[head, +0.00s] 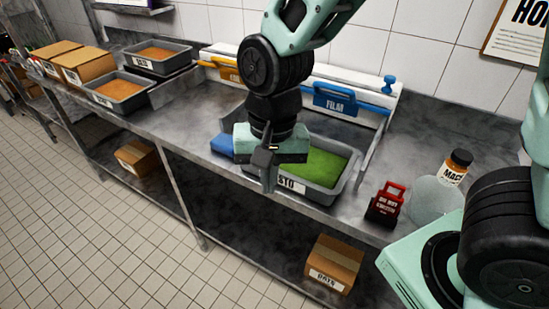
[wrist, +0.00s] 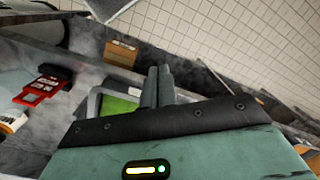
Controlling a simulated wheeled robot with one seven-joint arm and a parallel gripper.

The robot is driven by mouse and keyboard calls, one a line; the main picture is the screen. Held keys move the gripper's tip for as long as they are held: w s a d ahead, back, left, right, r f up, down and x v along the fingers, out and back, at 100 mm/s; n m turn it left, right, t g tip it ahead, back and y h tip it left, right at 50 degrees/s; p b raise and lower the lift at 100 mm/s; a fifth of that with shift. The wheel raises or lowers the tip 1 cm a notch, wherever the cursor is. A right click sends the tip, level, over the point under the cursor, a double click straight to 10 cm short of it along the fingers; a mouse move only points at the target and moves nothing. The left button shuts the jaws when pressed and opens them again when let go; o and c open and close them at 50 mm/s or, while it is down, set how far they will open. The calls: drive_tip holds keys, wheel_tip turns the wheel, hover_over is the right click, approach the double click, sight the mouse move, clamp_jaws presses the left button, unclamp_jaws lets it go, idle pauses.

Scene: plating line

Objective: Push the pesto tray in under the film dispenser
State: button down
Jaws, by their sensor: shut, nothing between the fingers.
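The pesto tray (head: 346,183) is a grey tray with green contents, on the steel counter in front of the film dispenser (head: 345,100). The dispenser is a white unit with a blue FILM label and a blue knob, at the back against the wall. My gripper (head: 268,165) is shut and empty, fingers pointing down at the tray's front side, covering part of its label. I cannot tell whether it touches the tray. In the wrist view the shut fingers (wrist: 158,85) overlap the tray, whose green contents and rim (wrist: 93,103) show beside them.
A blue block (head: 222,145) lies just left of the tray. A red device (head: 386,203) and a MACE-labelled jar (head: 457,168) stand to the right. Two trays of orange food (head: 120,98) and cardboard boxes (head: 85,68) are at the left. An OATS box (head: 333,265) is on the lower shelf.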

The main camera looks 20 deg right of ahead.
drive_tip(key=w+d+m+p, duration=0.3)
drive_tip(key=w+m, duration=0.3)
drive_tip(key=shift+m+h, duration=0.5)
drive_tip(key=shift+m, duration=0.1)
drive_tip(key=shift+w+d+f+p, duration=0.3)
drive_tip(key=shift+w+d+f, duration=0.25)
drive_tip(key=shift+f, duration=1.1)
drive_tip(key=shift+w+d+f+p, duration=0.35)
drive_tip(key=shift+w+d+f, duration=0.15)
drive_tip(key=shift+f, duration=1.15)
drive_tip(key=shift+w+d+f+p, duration=0.3)
drive_tip(key=shift+w+d+f, duration=0.25)
drive_tip(key=shift+f, duration=1.1)
drive_tip(key=w+d, duration=0.3)
drive_tip(key=d, duration=0.1)
drive_tip(key=w+d+b, duration=0.1)
drive_tip(key=w+d, duration=0.2)
drive_tip(key=d, duration=0.1)
drive_tip(key=w+d, duration=0.3)
drive_tip(key=d, duration=0.1)
drive_tip(key=shift+d, duration=0.25)
